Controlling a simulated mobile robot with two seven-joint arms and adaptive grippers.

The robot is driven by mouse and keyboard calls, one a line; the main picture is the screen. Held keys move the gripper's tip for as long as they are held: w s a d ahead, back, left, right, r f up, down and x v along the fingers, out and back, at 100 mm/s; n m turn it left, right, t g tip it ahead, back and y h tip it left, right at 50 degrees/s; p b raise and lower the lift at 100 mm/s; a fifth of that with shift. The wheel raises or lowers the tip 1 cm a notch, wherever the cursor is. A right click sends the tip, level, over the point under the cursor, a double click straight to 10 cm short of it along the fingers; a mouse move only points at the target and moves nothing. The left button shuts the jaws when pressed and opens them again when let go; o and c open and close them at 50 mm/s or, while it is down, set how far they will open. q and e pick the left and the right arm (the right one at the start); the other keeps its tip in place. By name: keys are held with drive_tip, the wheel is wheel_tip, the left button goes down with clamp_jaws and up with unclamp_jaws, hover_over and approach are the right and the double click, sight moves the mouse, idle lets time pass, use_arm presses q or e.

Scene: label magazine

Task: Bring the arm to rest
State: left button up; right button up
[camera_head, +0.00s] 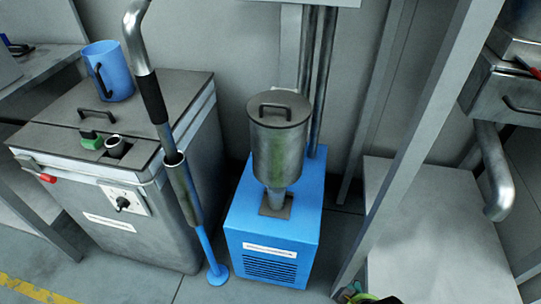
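The task names no other object.
A grey machine (90,220) with a blue jug (107,70) on top stands left. A blue unit (270,245) carries a lidded metal canister (279,145). A slanted grey post (425,130) crosses the right side.

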wheel_tip(320, 180, down, 23)
drive_tip(key=s, duration=0.2)
use_arm(q)
drive_tip(key=s+a+r+g+p, duration=0.1)
drive_tip(key=s+r+p, duration=0.4)
drive_tip(key=s+p, duration=0.3)
drive_tip(key=s+a+r+g+p, duration=0.1)
drive_tip(key=s+r+p, duration=0.4)
drive_tip(key=s+p, duration=0.3)
drive_tip(key=shift+s+g+p, duration=0.35)
drive_tip(key=shift+g+p, duration=0.05)
drive_tip(key=shift+p, duration=0.65)
use_arm(e)
drive_tip(key=s+d+r+g, duration=0.1)
drive_tip(key=s+r, duration=0.3)
drive_tip(key=s, duration=0.4)
drive_tip(key=s+d+r+g, duration=0.1)
drive_tip(key=s+r, duration=0.3)
drive_tip(key=s, duration=0.5)
drive_tip(key=shift+d+r, duration=0.3)
drive_tip(key=shift+d, duration=0.1)
use_arm(q)
drive_tip(key=shift+r, duration=0.1)
